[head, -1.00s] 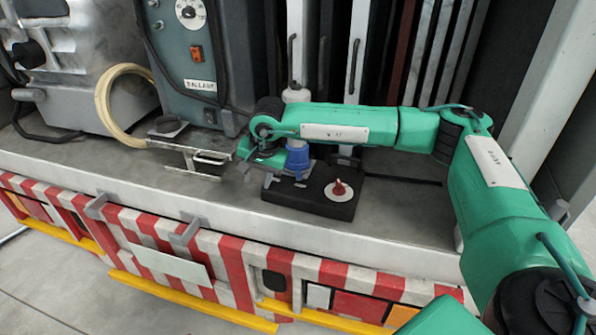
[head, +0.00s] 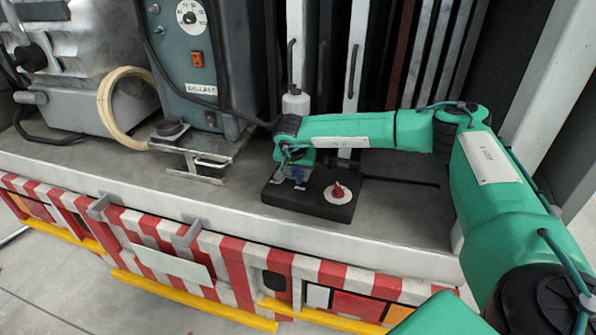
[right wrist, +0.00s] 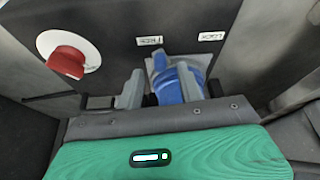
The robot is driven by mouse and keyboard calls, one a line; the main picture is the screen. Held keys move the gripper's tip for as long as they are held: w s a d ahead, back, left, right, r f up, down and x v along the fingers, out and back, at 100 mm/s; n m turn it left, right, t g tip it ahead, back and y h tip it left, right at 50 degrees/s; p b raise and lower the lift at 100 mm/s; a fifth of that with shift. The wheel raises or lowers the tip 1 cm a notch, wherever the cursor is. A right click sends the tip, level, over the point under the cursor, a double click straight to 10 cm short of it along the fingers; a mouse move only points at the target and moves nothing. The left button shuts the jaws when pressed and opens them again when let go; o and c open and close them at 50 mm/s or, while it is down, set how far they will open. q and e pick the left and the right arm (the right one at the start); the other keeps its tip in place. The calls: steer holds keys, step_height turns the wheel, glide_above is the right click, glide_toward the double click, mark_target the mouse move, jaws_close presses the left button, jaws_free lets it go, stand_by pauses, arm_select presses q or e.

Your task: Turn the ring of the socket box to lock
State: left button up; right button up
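The socket box (head: 312,212) is a black flat box on the truck bed, with a red knob (head: 338,191) on a white disc. Its blue ring (head: 298,172) is partly hidden by my right gripper (head: 293,178). In the right wrist view the blue ring (right wrist: 172,82) sits between the grey fingers of my right gripper (right wrist: 170,92). A dark gap shows between the left finger and the ring, so the gripper looks open around it. Two white labels, FREE (right wrist: 150,41) and LOCK (right wrist: 211,36), appear upside down beyond the ring. My left gripper is out of view.
A grey-blue machine (head: 190,60) and a cream hose loop (head: 118,108) stand left of the box. A metal bracket (head: 200,163) lies between them and the box. Upright panels stand behind.

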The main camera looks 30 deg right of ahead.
mark_target(298, 177)
steer(key=shift+x, duration=1.2)
jaws_close()
